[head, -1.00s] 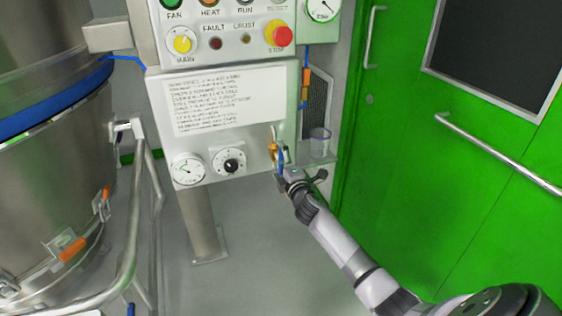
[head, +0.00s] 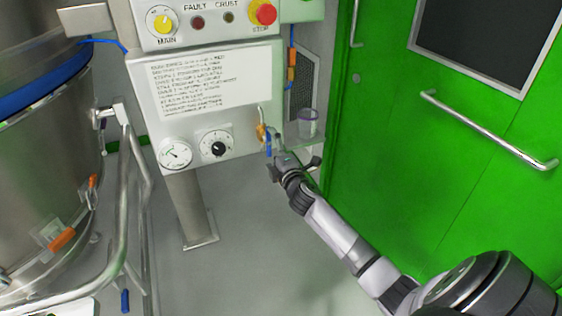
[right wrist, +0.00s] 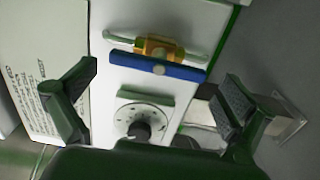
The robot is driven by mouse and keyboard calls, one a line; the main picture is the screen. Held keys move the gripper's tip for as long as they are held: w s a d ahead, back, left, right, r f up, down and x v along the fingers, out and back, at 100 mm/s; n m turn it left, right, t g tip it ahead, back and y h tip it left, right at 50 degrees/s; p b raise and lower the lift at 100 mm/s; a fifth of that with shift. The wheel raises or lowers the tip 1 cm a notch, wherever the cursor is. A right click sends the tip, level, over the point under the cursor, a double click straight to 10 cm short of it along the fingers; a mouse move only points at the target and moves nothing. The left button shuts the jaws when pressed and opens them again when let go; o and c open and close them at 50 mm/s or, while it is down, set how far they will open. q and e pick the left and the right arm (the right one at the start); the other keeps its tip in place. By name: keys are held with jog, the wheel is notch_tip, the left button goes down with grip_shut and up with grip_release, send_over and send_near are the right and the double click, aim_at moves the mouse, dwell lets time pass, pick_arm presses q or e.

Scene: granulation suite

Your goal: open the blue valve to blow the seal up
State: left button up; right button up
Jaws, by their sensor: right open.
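The blue valve has a brass body (head: 262,132) and a blue lever (head: 268,146) at the right edge of the white panel. In the right wrist view the blue lever (right wrist: 158,67) lies about parallel to the thin pipe, in front of the brass body (right wrist: 158,47). My right gripper (head: 277,164) is just below and in front of the valve. In the right wrist view its two fingers (right wrist: 157,88) are spread wide, with the lever ahead between them and apparently untouched. My left gripper is out of view.
The panel carries a text sheet (head: 213,82), a gauge (head: 176,154) and a black dial (head: 216,146). A clear cup (head: 308,123) stands right of the valve. A steel vessel (head: 45,165) with rails is on the left. A green door (head: 420,170) is on the right.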

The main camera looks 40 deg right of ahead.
jog(key=v, duration=0.8)
jog(key=shift+s, duration=0.3)
jog(key=shift+a+f, duration=0.1)
